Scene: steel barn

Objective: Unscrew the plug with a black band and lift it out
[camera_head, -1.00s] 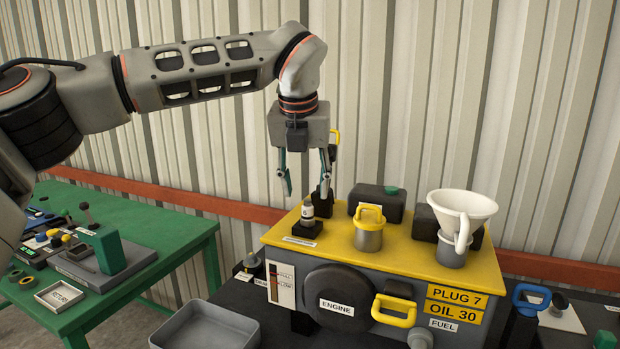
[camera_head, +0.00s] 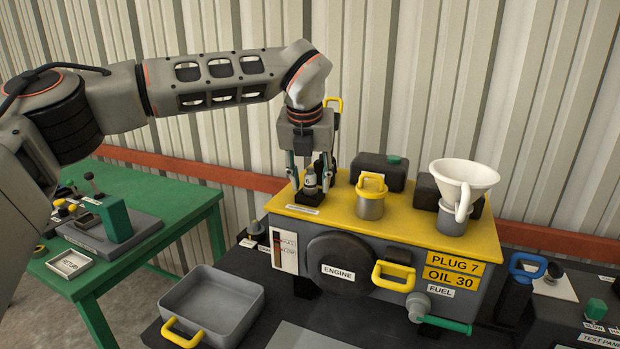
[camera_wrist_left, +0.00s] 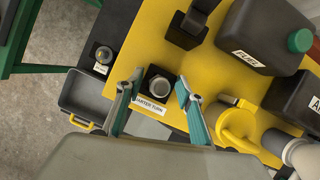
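The plug (camera_head: 310,181) stands upright in a black square socket (camera_head: 308,198) on the front left of the yellow engine top (camera_head: 405,232). It looks grey with a dark band in the head view. In the left wrist view the plug (camera_wrist_left: 160,86) shows from above as a round grey top in its black socket. My left gripper (camera_head: 309,183) points straight down over it, open, with one finger on each side of the plug. In the left wrist view a gap shows between each finger and the plug. My right gripper is in neither view.
A yellow-handled canister (camera_head: 370,205) and white funnel (camera_head: 463,185) stand right of the plug. A black fuel box (camera_head: 379,172) and an upright black part with a yellow loop (camera_head: 333,110) are behind. A grey tray (camera_head: 212,305) lies front left; a green table (camera_head: 160,232) is farther left.

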